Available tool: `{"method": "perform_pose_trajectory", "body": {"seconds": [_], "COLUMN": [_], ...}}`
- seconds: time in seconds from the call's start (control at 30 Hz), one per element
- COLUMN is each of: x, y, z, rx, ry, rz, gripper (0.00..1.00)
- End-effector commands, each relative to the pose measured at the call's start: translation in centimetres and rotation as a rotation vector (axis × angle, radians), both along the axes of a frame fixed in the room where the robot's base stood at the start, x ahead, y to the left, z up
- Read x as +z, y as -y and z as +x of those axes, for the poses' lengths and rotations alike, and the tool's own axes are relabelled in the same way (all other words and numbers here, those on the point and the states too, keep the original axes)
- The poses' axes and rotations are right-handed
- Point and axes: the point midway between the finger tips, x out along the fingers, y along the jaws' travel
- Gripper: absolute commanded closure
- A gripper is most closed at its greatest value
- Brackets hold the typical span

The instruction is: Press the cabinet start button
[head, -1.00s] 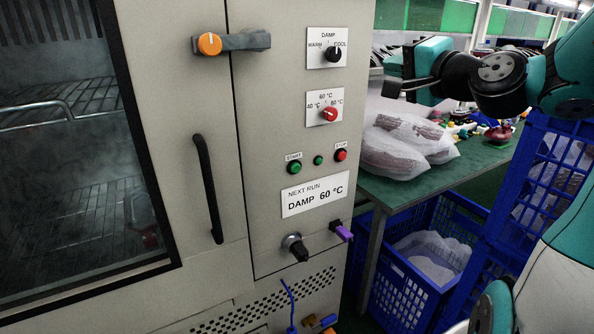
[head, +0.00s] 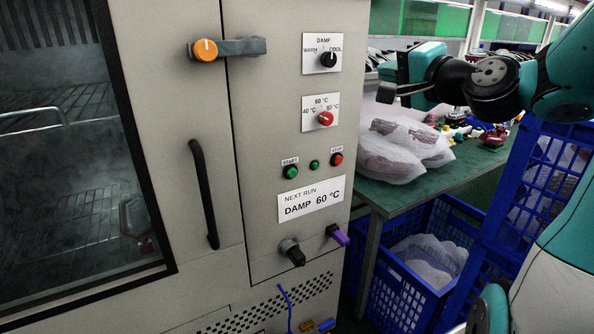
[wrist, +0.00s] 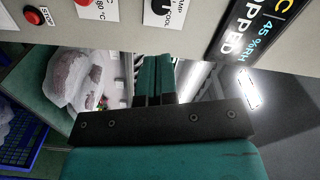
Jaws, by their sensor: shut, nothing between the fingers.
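The cabinet's green start button (head: 291,172) sits under a START label on the control panel. A small green lamp (head: 314,165) and the red stop button (head: 336,159) are to its right. In the wrist view the stop button (wrist: 33,16) shows at the top left; the start button is out of that view. My gripper (head: 386,93) is shut and empty, right of the panel and higher than the buttons, apart from the start button. Its closed fingers (wrist: 153,80) also show in the wrist view.
A black mode knob (head: 328,59), a red temperature knob (head: 326,118) and an orange-knobbed latch (head: 205,49) project from the cabinet. Right are a table (head: 400,195) with bagged items and blue crates (head: 400,295).

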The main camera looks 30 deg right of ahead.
Motion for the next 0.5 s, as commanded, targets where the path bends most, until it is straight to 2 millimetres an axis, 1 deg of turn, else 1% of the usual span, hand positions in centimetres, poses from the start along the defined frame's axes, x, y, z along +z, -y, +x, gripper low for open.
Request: {"method": "perform_pose_trajectory", "body": {"seconds": [0.07, 0.17, 0.27, 0.3, 0.33, 0.37, 0.4, 0.43, 0.47, 0.5], "x": [-0.3, -1.5, -3.7, -4.9, -5.8, -6.7, -8.0, -9.0, -9.9, -11.2], "y": [-0.8, -3.6, -8.5, -10.9, -12.7, -14.6, -16.9, -18.5, -20.1, -21.9], "z": [0.2, 0.6, 0.7, 0.4, 0.0, -0.6, -1.6, -2.5, -3.6, -5.2], "rx": [0.025, 0.11, 0.269, 0.351, 0.417, 0.487, 0.583, 0.656, 0.73, 0.83], "ry": [-0.016, -0.075, -0.178, -0.23, -0.267, -0.307, -0.358, -0.396, -0.431, -0.476], "rz": [-0.013, -0.065, -0.169, -0.225, -0.272, -0.323, -0.395, -0.452, -0.511, -0.59], "gripper": [1.0, 1.0, 1.0, 1.0, 1.0, 1.0, 1.0, 1.0, 1.0, 1.0]}}
